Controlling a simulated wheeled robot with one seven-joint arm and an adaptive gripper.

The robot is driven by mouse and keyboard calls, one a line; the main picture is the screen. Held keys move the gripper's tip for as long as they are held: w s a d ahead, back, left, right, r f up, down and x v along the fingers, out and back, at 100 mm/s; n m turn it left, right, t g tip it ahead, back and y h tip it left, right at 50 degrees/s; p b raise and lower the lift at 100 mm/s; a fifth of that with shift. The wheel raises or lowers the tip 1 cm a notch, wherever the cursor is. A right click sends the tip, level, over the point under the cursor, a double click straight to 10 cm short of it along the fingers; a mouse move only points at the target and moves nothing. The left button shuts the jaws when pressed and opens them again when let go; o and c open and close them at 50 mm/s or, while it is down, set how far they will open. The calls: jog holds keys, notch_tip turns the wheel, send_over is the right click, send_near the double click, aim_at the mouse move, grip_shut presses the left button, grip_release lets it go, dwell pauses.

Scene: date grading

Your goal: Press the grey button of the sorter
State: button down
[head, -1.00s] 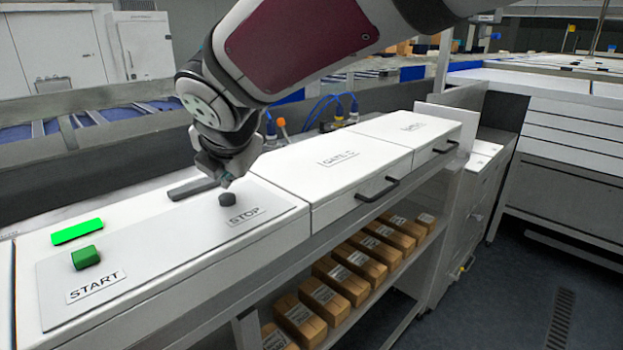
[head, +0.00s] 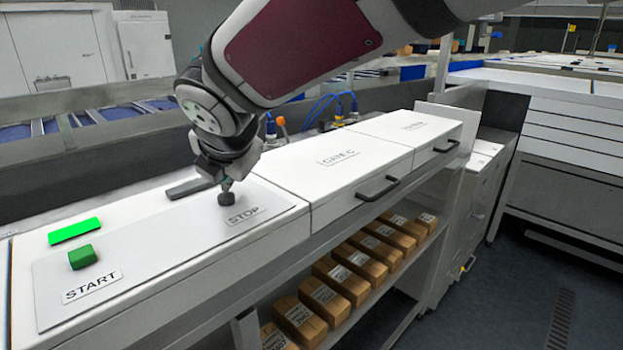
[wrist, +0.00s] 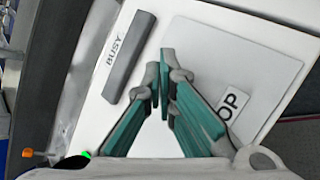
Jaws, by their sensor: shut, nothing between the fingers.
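The grey button (head: 226,198) is a small dark round knob on the sorter's light grey panel (head: 150,245), just above the STOP label (head: 242,215). My gripper (head: 228,184) is shut and empty, pointing down, with its tips right over the button. The tips appear to meet the button's top in the head view; I cannot tell whether it is pushed in. In the wrist view, the closed fingers (wrist: 162,84) hide the button, and the STOP label (wrist: 233,102) is partly covered by them.
A green button (head: 82,257) with a START label (head: 92,286) and a lit green bar (head: 75,231) are at the panel's left. An unlit grey bar marked BUSY (wrist: 130,58) lies beside the fingers. White lids with dark handles (head: 378,190) stand to the right.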

aim_at(230, 195)
jog(key=shift+f, duration=0.5)
dwell(0.8)
jog(key=shift+s+r, duration=0.1)
jog(key=shift+r, duration=0.05)
jog(key=shift+r+p, duration=0.45)
jog(key=shift+r, duration=0.3)
jog(key=shift+r+p, duration=0.85)
jog(key=shift+r, duration=0.6)
jog(key=shift+r+p, duration=0.35)
jog(key=shift+r, duration=0.7)
